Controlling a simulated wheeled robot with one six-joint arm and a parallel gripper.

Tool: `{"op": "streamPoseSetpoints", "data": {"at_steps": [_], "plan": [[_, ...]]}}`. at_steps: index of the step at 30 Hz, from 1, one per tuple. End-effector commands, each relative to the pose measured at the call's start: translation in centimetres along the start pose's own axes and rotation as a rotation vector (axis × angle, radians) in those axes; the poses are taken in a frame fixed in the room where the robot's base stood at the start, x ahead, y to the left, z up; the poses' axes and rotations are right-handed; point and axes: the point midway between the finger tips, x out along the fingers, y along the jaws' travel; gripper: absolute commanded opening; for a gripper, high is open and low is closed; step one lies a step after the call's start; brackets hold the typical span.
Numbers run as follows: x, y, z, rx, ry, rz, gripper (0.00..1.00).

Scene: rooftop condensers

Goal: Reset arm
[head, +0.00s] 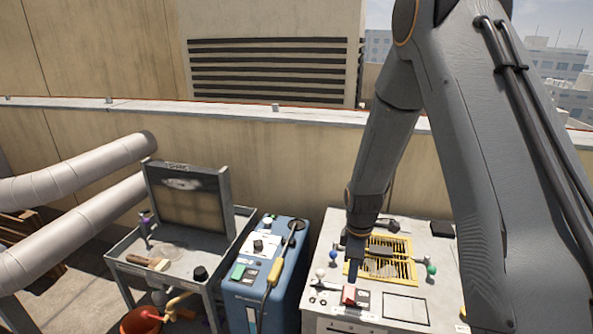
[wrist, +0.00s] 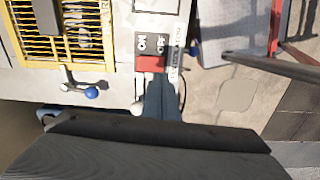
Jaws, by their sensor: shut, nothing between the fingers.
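My gripper (head: 353,272) reaches down over the front of the white condenser unit (head: 405,309), its narrow fingers together and empty. In the wrist view the dark blue fingers (wrist: 161,92) end right beside a red rocker switch (wrist: 150,63) marked ON and OFF. The red switch also shows in the head view (head: 349,294), just below the fingertips. I cannot tell whether the fingers touch it. A yellow grille (head: 404,246) lies on the unit's top, behind my gripper. A lever with a blue knob (wrist: 92,93) sits near the grille.
A green knob (head: 431,269) is right of the grille. A blue machine (head: 250,308) with a hose stands to the left, beside a grey cart (head: 118,254) with a brush (head: 150,263). A red bucket (head: 142,320) is below the cart. A parapet wall (head: 300,150) runs behind.

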Motion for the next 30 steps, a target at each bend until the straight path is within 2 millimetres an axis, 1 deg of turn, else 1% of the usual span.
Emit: {"op": "streamPoseSetpoints", "data": {"at_steps": [2, 5, 9, 11, 15, 18, 21, 25, 30], "plan": [[-1.7, -0.7, 0.3, 0.087, 0.006, 0.013, 0.0], [-4.2, -2.4, 0.9, 0.246, 0.016, 0.028, 0.0], [-7.3, -5.3, 2.1, 0.488, 0.033, 0.045, 0.0], [-8.4, -6.7, 2.6, 0.592, 0.043, 0.052, 0.0], [-10.6, -10.1, 4.0, 0.827, 0.067, 0.063, 0.0], [-11.5, -12.2, 4.8, 0.973, 0.083, 0.068, 0.0], [-12.1, -13.9, 5.5, 1.083, 0.095, 0.07, 0.0], [-12.4, -15.1, 5.9, 1.165, 0.105, 0.07, 0.0], [-12.4, -15.5, 6.0, 1.19, 0.106, 0.069, 0.0]]}}
